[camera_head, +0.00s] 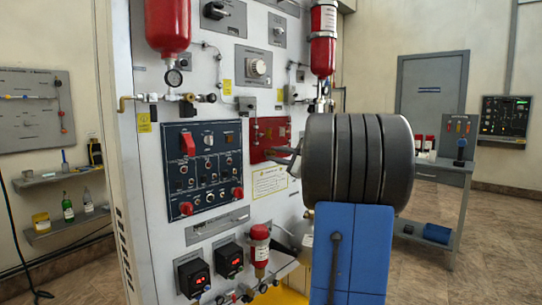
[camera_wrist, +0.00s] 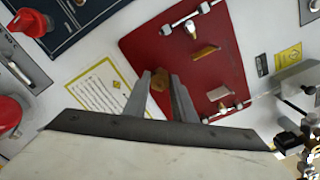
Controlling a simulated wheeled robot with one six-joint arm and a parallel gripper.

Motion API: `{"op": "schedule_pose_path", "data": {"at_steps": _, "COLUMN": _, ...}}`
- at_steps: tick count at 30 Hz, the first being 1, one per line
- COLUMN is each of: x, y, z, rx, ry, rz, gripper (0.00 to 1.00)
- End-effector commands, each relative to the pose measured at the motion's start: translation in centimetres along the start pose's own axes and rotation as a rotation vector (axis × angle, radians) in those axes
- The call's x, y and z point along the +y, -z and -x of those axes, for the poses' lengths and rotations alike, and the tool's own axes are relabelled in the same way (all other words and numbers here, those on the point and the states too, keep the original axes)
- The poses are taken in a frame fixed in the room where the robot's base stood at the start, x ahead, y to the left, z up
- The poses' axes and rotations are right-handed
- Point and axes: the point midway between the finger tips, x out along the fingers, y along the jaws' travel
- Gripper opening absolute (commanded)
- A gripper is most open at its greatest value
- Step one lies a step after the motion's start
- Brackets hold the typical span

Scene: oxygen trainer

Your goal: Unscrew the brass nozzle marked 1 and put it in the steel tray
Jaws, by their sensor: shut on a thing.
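My gripper (camera_head: 284,152) reaches the red panel (camera_head: 270,132) on the front of the white trainer. In the wrist view, the fingers of my gripper (camera_wrist: 160,78) are shut on a small brass nozzle (camera_wrist: 159,83) at the lower left part of the red panel (camera_wrist: 140,42). The fingers hide part of it, and I cannot read a number on it. Whether its thread is still in the panel cannot be told. Another brass piece (camera_wrist: 205,52) sits apart on the panel, to the upper right. I cannot make out the steel tray for certain in either view.
A yellow-edged white label (camera_wrist: 97,93) is left of the fingers. A dark blue switch panel (camera_head: 203,165) with red knobs is left of the red panel. Red cylinders (camera_head: 323,38) hang above. A grey side table (camera_head: 440,172) is at right.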

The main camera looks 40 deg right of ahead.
Motion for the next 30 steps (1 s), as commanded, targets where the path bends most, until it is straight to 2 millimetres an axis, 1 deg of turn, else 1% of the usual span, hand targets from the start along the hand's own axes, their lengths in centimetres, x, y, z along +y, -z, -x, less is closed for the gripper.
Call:
{"op": "schedule_pose_path", "data": {"at_steps": 7, "x": 0.07, "y": 0.01, "z": 0.01, "rx": 0.0, "ry": -0.001, "rz": 0.209, "gripper": 0.01}}
{"op": "schedule_pose_path", "data": {"at_steps": 11, "x": 0.07, "y": 0.01, "z": 0.02, "rx": 0.0, "ry": -0.001, "rz": 0.253, "gripper": 0.01}}
{"op": "schedule_pose_path", "data": {"at_steps": 20, "x": 0.09, "y": 0.02, "z": 0.02, "rx": 0.0, "ry": -0.001, "rz": 0.268, "gripper": 0.01}}
{"op": "schedule_pose_path", "data": {"at_steps": 30, "x": 0.12, "y": 0.03, "z": 0.04, "rx": 0.0, "ry": -0.002, "rz": 0.529, "gripper": 0.01}}
